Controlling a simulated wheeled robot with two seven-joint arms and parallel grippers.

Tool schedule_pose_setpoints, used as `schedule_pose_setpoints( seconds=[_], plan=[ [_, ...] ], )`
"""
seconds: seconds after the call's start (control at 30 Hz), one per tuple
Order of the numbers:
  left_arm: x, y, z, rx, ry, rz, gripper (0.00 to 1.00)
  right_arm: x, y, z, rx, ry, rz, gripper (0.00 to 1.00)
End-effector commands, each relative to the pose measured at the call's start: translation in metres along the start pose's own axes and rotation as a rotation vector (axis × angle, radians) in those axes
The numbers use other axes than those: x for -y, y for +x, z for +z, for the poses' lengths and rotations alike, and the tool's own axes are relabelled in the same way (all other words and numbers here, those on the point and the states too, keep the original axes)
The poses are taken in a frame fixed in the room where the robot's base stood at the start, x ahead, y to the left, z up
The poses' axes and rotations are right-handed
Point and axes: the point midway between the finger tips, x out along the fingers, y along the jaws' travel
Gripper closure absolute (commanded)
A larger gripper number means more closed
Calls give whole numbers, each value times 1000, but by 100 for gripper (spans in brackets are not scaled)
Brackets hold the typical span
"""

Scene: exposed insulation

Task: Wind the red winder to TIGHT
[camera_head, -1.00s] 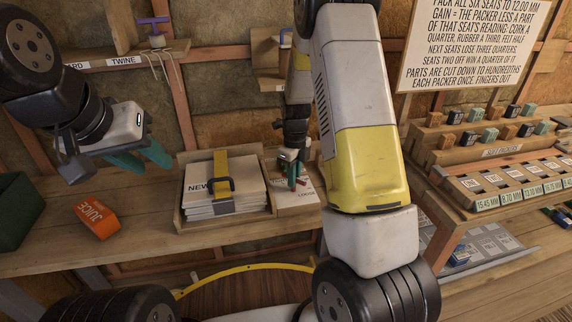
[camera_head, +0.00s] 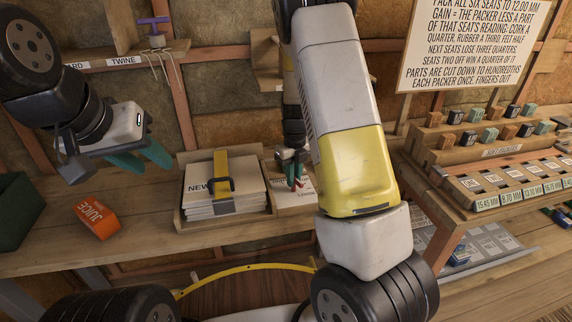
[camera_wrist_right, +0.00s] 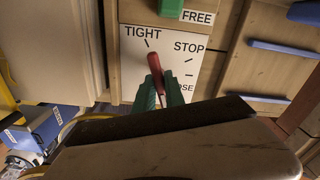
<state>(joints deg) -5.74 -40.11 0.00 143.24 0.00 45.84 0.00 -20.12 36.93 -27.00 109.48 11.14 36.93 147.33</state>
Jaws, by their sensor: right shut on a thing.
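The red winder (camera_wrist_right: 155,64) shows in the right wrist view as a slim handle on a white dial plate (camera_wrist_right: 185,58) marked TIGHT, STOP and a partly hidden word ending in OSE. Its free end points up and slightly left, close to the tick below TIGHT. My right gripper (camera_wrist_right: 160,92) is shut on the winder with its green fingers. In the head view my right gripper (camera_head: 291,170) is over the plate (camera_head: 306,195), right of the bundled papers. My left gripper (camera_head: 143,162) is open and empty above the bench at left.
A green block (camera_wrist_right: 170,8) beside FREE is above the dial. Racks of packers (camera_head: 490,135) stand at right.

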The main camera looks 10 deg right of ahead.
Motion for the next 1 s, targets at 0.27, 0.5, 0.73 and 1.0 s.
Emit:
schedule_pose_setpoints(
  seconds=[0.27, 0.5, 0.73, 1.0],
  plan=[
    [0, 0, 0, 0, 0, 0, 64, 1, -1, 1, 3, 143, -2, 100],
    [0, 0, 0, 0, 0, 0, 64, 1, -1, 1, 3, 187, -3, 100],
    [0, 0, 0, 0, 0, 0, 64, 1, -1, 1, 4, 281, -1, 100],
    [0, 0, 0, 0, 0, 0, 64, 1, -1, 1, 4, 423, -2, 100]
  ],
)
